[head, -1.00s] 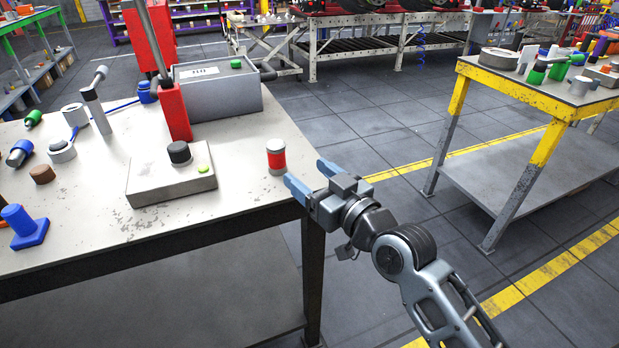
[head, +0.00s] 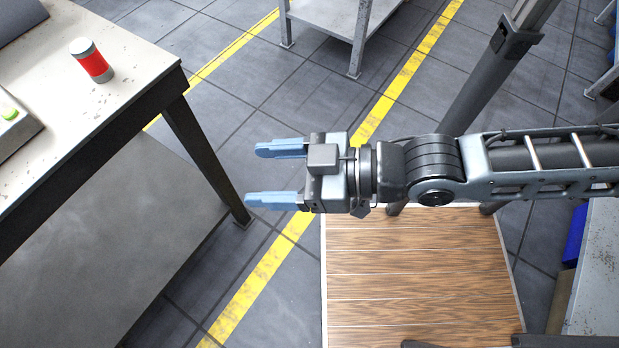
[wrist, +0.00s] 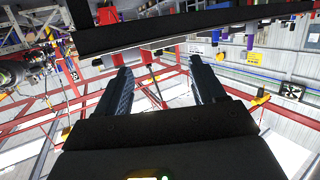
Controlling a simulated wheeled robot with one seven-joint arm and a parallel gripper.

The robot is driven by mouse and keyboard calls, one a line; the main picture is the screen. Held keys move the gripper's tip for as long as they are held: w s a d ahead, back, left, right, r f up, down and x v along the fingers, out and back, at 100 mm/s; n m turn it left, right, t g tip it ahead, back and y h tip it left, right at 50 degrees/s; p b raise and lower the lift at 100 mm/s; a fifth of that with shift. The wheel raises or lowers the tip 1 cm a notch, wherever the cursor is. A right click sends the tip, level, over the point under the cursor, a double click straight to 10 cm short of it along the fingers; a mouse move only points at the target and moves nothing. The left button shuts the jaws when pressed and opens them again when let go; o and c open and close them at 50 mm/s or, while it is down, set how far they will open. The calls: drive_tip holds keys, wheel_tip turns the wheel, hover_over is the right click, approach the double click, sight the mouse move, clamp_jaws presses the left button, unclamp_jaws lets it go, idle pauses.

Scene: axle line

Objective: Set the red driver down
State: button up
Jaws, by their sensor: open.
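The red driver (head: 92,62), seen as a short cylinder with a red band and grey ends, stands on the pale tabletop (head: 120,105) near its right corner in the head view. My gripper (head: 275,174) is open and empty, out over the floor to the right of the table. Its blue fingers point left toward the table, well apart from the driver. In the wrist view my gripper (wrist: 163,82) shows its two fingers spread with nothing held between them. I cannot make out the driver in the wrist view.
A grey box with a green button (head: 14,128) sits at the table's left edge in view. A dark table leg (head: 205,155) stands left of my gripper. A wooden-planked surface (head: 420,270) lies below my arm. Grey floor with yellow lines is open between.

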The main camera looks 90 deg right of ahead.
drive_tip(key=s+a+r+y, duration=0.1)
drive_tip(key=s+a, duration=0.1)
drive_tip(key=s, duration=0.3)
drive_tip(key=shift+a+r+n+g, duration=0.3)
drive_tip(key=shift+n, duration=0.1)
